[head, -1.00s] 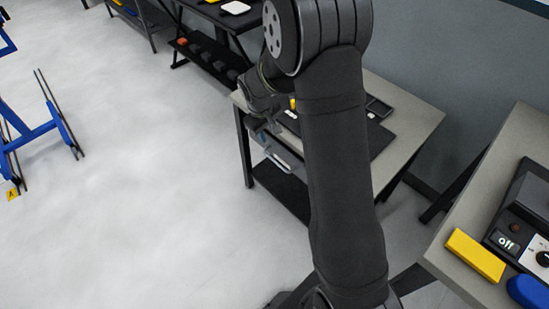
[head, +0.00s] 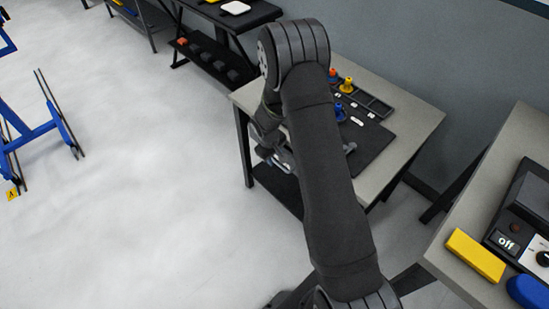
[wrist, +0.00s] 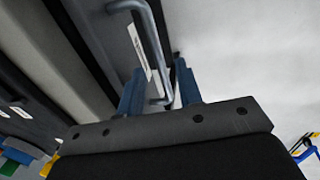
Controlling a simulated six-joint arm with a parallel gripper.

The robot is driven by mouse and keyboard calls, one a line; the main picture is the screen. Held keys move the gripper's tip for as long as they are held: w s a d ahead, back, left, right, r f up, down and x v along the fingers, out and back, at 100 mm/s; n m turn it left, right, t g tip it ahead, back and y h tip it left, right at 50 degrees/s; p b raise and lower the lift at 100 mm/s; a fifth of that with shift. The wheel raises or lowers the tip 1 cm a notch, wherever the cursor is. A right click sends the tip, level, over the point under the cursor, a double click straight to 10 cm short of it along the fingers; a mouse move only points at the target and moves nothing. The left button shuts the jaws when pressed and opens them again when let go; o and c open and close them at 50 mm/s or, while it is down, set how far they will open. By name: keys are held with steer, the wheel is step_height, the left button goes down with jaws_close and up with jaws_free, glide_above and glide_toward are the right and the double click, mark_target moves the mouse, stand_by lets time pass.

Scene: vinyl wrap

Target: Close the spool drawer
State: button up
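In the wrist view, the spool drawer's grey bar handle (wrist: 151,36) stands out from a dark drawer front (wrist: 112,45) with a white label. My gripper (wrist: 160,90) has its two blue fingers apart, and the lower end of the handle shows between them. I cannot tell whether the fingers touch it. In the head view, my gripper (head: 278,157) is low at the front left side of the grey workbench (head: 408,130). My arm hides most of the drawer there, so how far it stands out cannot be told.
On the bench, a black mat (head: 372,150) and a dark compartment tray (head: 372,103) hold coloured pieces, including a blue one (head: 340,112) and a yellow one (head: 346,86). A second bench with a yellow block (head: 475,255) is at right.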

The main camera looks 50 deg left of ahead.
steer(key=shift+w+f, duration=0.15)
steer(key=shift+f, duration=0.45)
jaws_close()
steer(key=shift+w, duration=1.7)
jaws_free()
steer(key=shift+w, duration=0.1)
